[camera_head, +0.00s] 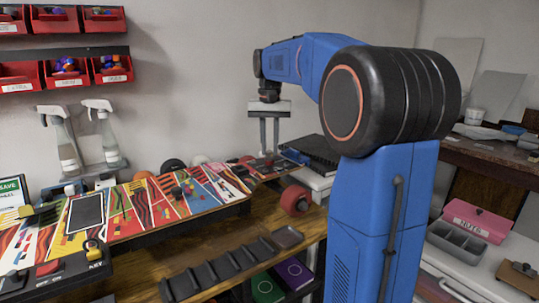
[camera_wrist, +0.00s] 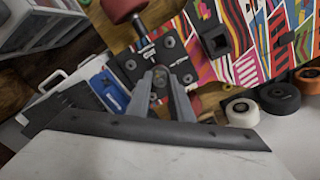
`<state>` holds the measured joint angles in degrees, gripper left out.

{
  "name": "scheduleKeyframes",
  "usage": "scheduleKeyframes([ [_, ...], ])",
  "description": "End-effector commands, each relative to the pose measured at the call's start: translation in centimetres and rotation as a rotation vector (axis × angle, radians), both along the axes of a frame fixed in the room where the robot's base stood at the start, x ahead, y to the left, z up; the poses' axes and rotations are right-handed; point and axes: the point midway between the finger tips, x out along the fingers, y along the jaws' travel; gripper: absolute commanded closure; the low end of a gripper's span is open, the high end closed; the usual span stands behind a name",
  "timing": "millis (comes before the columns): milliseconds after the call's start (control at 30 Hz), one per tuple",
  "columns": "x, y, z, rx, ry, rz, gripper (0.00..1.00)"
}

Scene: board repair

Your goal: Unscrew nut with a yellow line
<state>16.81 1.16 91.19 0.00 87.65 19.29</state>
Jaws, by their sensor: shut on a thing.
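The skateboard (camera_head: 150,208) lies underside up on the bench, with a bright striped pattern. In the wrist view, its dark truck base plate (camera_wrist: 135,66) carries several small bolts or nuts. My gripper (camera_wrist: 160,82) points down at this plate, its grey fingers closed around a small nut (camera_wrist: 160,76) at the fingertips. The fingers largely hide that nut, and I cannot make out a yellow line on it. In the head view, my gripper (camera_head: 270,148) reaches down to the far right end of the board.
A red wheel (camera_head: 295,200) sticks out at the board's near side. White (camera_wrist: 242,112), black (camera_wrist: 280,97) and orange (camera_wrist: 308,80) wheels are close by. A blue item (camera_wrist: 108,92) lies beside the plate. A pink NUTS box (camera_head: 478,220) and grey divided tray (camera_head: 457,240) stand at right.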

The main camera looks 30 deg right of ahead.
Motion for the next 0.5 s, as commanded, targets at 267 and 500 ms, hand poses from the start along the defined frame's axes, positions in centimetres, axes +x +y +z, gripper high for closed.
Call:
scheduleKeyframes([
  [267,0.0,0.0,0.03,0.0,0.0,0.275,0.97],
  [500,0.0,0.0,0.05,0.0,0.0,0.453,0.97],
])
